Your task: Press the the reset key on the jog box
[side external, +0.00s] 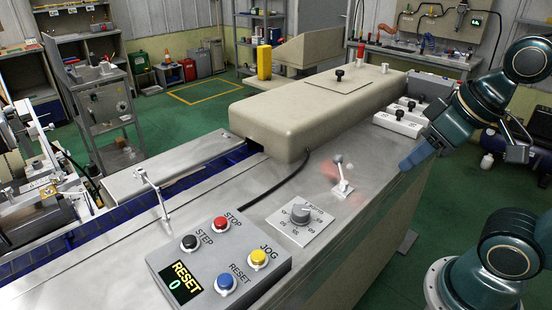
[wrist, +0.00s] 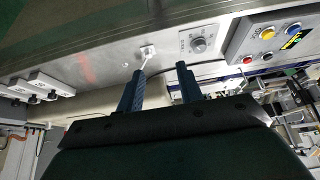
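The jog box (side external: 205,262) is a grey box on the near end of the steel machine top. Its blue reset key (side external: 226,283) is at the front, left of the yellow JOG key (side external: 258,258). The black STEP key (side external: 189,242) and red STOP key (side external: 221,223) are behind them. A display (side external: 181,283) reads RESET 0. In the wrist view the jog box (wrist: 236,47) is at the upper right, with the blue key (wrist: 293,28) near the top edge. My gripper (side external: 405,163) is beside the machine's right edge, well away from the box. In the wrist view its fingers (wrist: 159,68) are apart and empty.
A dial plate (side external: 300,225) and a small upright lever (side external: 342,175) stand on the top between my gripper and the box. A beige cover (side external: 290,110) lies behind. White switch blocks (side external: 398,123) are near my arm.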

